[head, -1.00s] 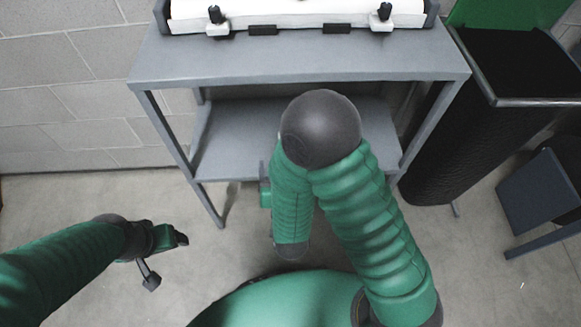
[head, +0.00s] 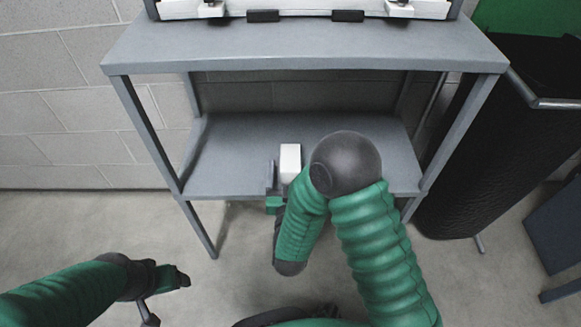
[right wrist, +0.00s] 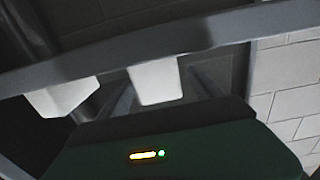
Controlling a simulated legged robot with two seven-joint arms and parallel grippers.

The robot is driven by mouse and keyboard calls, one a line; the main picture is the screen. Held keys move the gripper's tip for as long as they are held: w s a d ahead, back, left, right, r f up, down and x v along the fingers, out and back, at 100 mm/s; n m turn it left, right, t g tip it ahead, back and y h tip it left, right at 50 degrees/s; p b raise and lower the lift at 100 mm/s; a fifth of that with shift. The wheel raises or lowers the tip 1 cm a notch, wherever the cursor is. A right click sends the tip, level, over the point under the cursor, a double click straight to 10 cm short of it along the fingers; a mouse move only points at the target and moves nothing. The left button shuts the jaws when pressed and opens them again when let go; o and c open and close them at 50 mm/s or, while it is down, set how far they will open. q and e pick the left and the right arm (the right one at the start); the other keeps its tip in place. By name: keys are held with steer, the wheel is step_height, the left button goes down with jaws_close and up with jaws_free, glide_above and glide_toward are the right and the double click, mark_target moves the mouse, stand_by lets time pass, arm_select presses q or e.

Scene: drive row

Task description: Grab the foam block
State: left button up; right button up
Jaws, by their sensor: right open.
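A white block (head: 291,160), which looks like the foam block, stands on the lower shelf near its front edge. My elbow hides part of the shelf to its right. My right gripper (head: 271,180) is open at the shelf's front edge, with one grey finger showing just left of the block; the other finger is hidden. The right wrist view shows two white block shapes, one near the middle (right wrist: 155,82) and one at left (right wrist: 60,98); I cannot tell which is the block seen from the head. My left gripper (head: 168,292) is open and empty, low at left.
The grey table (head: 300,50) has a top above the lower shelf (head: 235,135), with legs at both sides. A white-edged unit (head: 310,8) with black clips sits on top. A black bin (head: 490,150) stands at right. Floor at left is clear.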

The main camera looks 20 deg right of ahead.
steer(key=b+x, duration=0.1)
steer(key=x, duration=0.1)
steer(key=b+x, duration=0.1)
steer(key=x, duration=0.1)
steer(key=shift+w+d+f, duration=0.1)
steer(key=shift+w+f, duration=0.05)
steer(key=shift+f, duration=0.1)
steer(key=shift+w+r, duration=0.1)
steer(key=shift+w, duration=0.05)
steer(key=shift+c, duration=0.2)
